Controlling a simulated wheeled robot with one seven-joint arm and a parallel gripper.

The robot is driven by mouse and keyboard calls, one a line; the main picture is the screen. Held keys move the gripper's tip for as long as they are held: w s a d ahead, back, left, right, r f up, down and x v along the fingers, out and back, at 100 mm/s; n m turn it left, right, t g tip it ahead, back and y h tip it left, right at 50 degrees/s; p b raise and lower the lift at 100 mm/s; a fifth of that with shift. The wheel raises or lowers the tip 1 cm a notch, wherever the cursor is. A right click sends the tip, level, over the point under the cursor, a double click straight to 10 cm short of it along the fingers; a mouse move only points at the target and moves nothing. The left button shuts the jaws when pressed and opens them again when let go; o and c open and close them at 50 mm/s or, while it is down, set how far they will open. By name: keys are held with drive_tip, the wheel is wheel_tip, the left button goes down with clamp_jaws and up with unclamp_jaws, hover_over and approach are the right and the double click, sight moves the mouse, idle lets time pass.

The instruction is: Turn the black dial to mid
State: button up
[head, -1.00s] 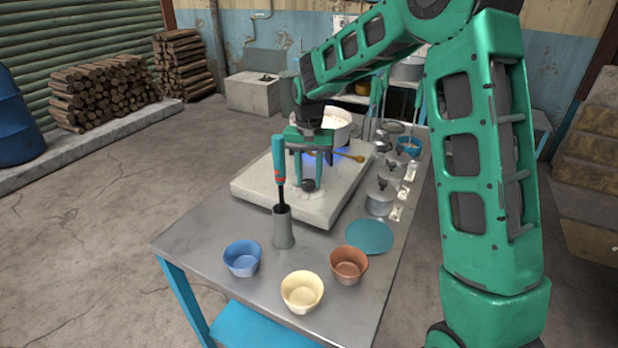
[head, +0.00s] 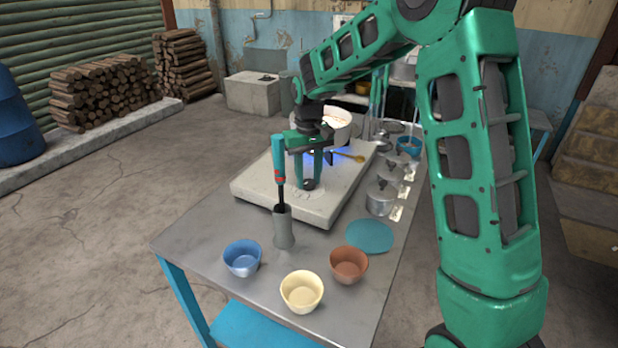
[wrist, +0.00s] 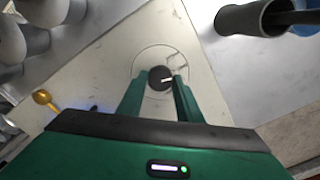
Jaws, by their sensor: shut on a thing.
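The black dial (wrist: 160,77) is a small round knob with a white pointer line, set in a circular marking on top of the pale stove slab (head: 322,212). In the wrist view its pointer line points to the right. My gripper (wrist: 161,76) is shut on the dial, with one green finger on each side of it. In the head view my gripper (head: 309,183) reaches down to the dial (head: 309,184), which is partly hidden by the fingers. The dial's printed marks are too faint to read.
A white pot (head: 338,128) stands over a blue flame behind my gripper, with a golden spoon (head: 352,156) beside it. A grey holder (head: 283,230) with a teal-handled tool stands close in front. Lidded pots (head: 381,198) line the right; bowls (head: 302,290) sit at the front.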

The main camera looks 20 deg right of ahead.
sight(309, 181)
drive_tip(key=shift+n, duration=0.5)
drive_tip(key=o, duration=1)
drive_tip(key=shift+o, duration=0.2)
wheel_tip(309, 181, up, 11)
